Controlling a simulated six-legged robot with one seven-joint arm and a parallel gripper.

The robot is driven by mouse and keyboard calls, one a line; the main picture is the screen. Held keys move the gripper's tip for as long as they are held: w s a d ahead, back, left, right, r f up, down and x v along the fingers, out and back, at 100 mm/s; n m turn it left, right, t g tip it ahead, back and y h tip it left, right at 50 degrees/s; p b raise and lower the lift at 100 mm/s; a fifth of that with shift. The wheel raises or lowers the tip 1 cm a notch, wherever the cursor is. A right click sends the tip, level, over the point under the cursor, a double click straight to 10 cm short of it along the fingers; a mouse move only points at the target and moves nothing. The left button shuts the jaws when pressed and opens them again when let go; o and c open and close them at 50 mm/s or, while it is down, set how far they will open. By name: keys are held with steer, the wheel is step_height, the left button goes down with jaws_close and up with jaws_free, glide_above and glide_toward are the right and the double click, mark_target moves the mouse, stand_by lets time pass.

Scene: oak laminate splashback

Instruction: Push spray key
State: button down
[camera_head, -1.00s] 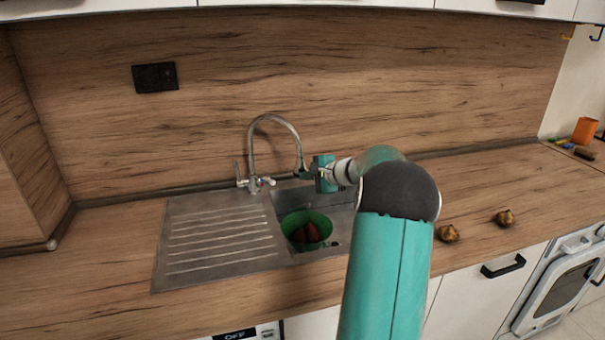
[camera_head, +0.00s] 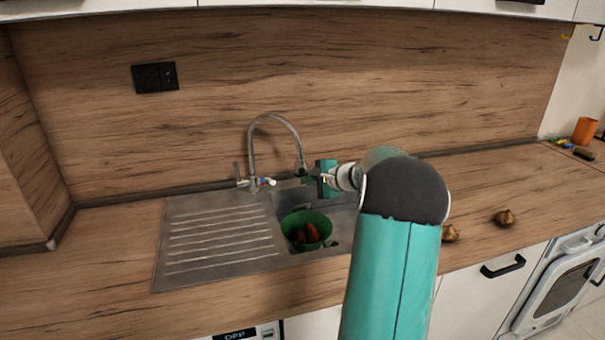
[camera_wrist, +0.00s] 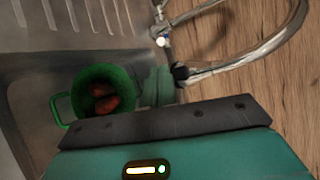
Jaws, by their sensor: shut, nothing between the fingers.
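The tap (camera_head: 252,152) has a tall curved spout that ends over the sink, and its end (camera_head: 302,163) is dark. In the wrist view the spout (camera_wrist: 245,58) comes in from the right and its dark end (camera_wrist: 180,72) shows near the middle. My gripper (camera_head: 309,178) is shut and empty, right at the spout end. In the wrist view its greenish fingertips (camera_wrist: 156,88) are blurred beside that end. I cannot tell whether they touch it. The spray key itself is too small or hidden to make out.
A green bowl (camera_head: 290,220) with red items stands in the sink below the spout. A ribbed steel drainboard (camera_head: 215,240) lies to its left. The oak splashback (camera_head: 400,85) is close behind the tap. Two brown lumps (camera_head: 504,217) lie on the counter to the right.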

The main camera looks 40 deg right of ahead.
steer(key=shift+s+a, duration=0.65)
steer(key=shift+s, duration=0.2)
steer(key=shift+s+a, duration=0.65)
steer(key=shift+s, duration=0.2)
